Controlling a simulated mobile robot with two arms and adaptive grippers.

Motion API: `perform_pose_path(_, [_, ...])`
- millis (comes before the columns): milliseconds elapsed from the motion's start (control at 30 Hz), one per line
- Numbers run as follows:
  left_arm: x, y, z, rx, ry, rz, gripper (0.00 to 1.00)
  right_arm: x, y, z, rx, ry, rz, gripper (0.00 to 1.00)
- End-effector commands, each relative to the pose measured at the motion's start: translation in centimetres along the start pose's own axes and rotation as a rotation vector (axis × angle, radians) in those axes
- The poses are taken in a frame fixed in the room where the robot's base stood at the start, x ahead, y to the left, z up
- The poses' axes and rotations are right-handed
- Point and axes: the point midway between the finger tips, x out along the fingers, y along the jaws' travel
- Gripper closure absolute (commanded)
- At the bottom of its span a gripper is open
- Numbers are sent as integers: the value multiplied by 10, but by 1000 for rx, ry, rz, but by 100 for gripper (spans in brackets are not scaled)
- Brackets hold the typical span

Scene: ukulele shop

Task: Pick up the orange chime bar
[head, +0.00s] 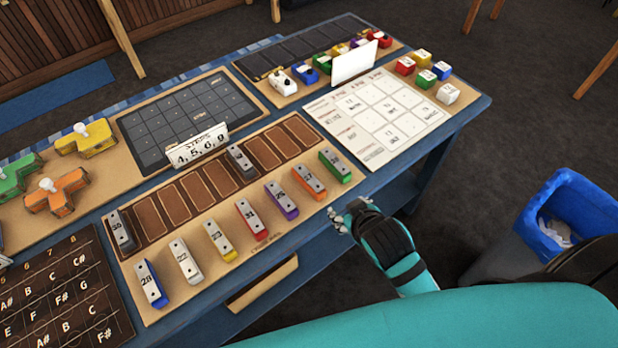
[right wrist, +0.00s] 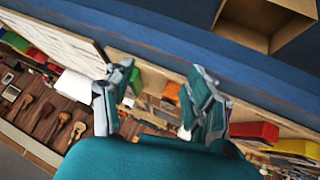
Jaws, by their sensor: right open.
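The orange chime bar (head: 309,182), with a silver top, lies in the front row of the chime tray between the purple bar (head: 282,200) and the green bar (head: 335,165). My right gripper (head: 345,216) is just off the tray's front right edge, to the right of the orange bar and apart from it. In the right wrist view its two fingers (right wrist: 158,98) are spread and empty. The orange bar (right wrist: 172,92) shows between them, partly covered by the right finger. My left gripper is not in view.
Red (head: 250,220), yellow (head: 220,241), white (head: 186,261) and blue (head: 151,284) bars continue the front row. Grey bars stand in the back slots (head: 241,160). A white grid sheet (head: 380,115) lies to the right. A blue bin (head: 570,215) stands on the floor at right.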

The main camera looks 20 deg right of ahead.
Motion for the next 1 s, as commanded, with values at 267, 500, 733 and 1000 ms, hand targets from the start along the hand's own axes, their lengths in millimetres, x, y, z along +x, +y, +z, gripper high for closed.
perform_pose_path(267, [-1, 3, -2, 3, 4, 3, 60, -18, 16, -158, -154, 543, 143, 44])
perform_pose_path(500, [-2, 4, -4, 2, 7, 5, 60, -112, -35, -308, -515, 1242, 200, 44])
perform_pose_path(733, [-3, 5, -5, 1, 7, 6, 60, -196, -156, -327, -1203, 1834, 38, 44])
perform_pose_path(1000, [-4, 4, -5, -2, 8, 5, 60, -131, -193, -234, -2312, 1778, -471, 44])
